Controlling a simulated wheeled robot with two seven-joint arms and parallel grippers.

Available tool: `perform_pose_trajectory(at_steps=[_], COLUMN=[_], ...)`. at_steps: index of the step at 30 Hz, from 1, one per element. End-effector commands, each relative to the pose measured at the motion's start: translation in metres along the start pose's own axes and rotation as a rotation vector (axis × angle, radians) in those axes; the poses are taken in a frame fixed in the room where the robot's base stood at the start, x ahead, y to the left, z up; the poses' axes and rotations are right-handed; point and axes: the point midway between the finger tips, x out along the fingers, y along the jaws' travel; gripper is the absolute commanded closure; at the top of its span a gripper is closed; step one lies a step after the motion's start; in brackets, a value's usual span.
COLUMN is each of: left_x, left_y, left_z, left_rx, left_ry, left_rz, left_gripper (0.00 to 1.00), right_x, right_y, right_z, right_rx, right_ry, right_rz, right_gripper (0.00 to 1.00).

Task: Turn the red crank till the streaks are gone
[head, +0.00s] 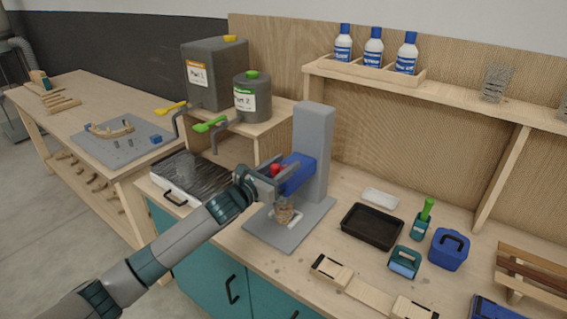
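The red crank (275,170) shows as a small red knob at the front of the blue mixer head (299,175) on a grey stand (314,135). My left gripper (277,173) reaches in from the lower left, with its fingers on either side of the red knob and seemingly shut on it. The rest of the crank is hidden behind the fingers. Below the head, a small clear cup (284,211) with tan, uneven contents stands on the grey base (279,238). Streaks cannot be made out clearly at this size. My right gripper is not in view.
Right of the stand are a black tray (372,227), a white tray (380,198), a green-handled tool (424,215) and a blue box (449,249). Wooden mould parts (352,288) lie in front. Two grey jugs (214,72) stand behind, left. Bottles (373,48) stand on the shelf.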

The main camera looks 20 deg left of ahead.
Motion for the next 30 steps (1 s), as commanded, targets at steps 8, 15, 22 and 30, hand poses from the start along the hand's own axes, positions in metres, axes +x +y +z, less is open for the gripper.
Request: perform_pose_trajectory(at_steps=[8,15,22,30], left_x=[0.0003,0.0001,0.0002,0.0011], left_y=[0.0002,0.0003,-0.0003,-0.0019], left_z=[-0.0001,-0.0001,0.0000,-0.0003], left_rx=[0.000,0.000,0.001,-0.001], left_ry=[0.000,0.000,-0.001,-0.001], left_rz=[0.000,0.000,0.012,0.079], left_gripper=[0.65,1.00,1.00,1.00], right_x=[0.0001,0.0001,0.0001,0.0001], right_y=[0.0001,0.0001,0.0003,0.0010], right_z=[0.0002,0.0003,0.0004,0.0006], right_rx=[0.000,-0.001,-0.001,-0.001], right_ry=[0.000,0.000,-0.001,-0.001], right_rz=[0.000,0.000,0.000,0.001], right_gripper=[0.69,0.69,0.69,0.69])
